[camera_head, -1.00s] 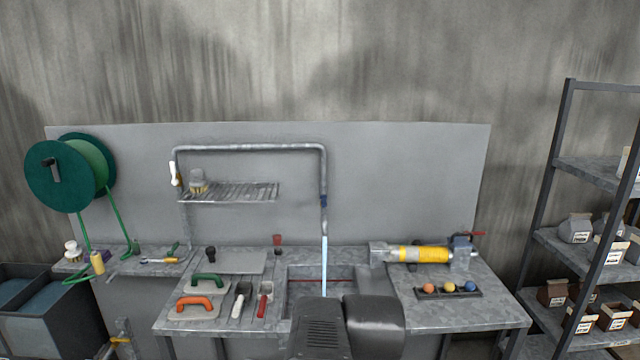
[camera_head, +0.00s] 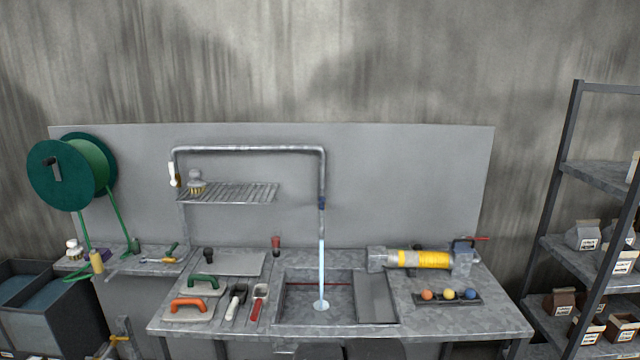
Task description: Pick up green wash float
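The green wash float (camera_head: 206,281) lies on the left part of the grey bench, its green handle up over a flat pale plate. An orange-handled float (camera_head: 188,305) lies just in front of it. My gripper is not in view; only dark parts of my arm show at the bottom edge, below the sink. Nothing covers the green float.
A sink (camera_head: 318,300) with running water (camera_head: 322,260) lies right of the floats. Trowels (camera_head: 236,300) and a red-handled tool (camera_head: 258,303) lie between them. Colored balls (camera_head: 449,294) sit in a tray at right. A wire rack (camera_head: 230,192) hangs above.

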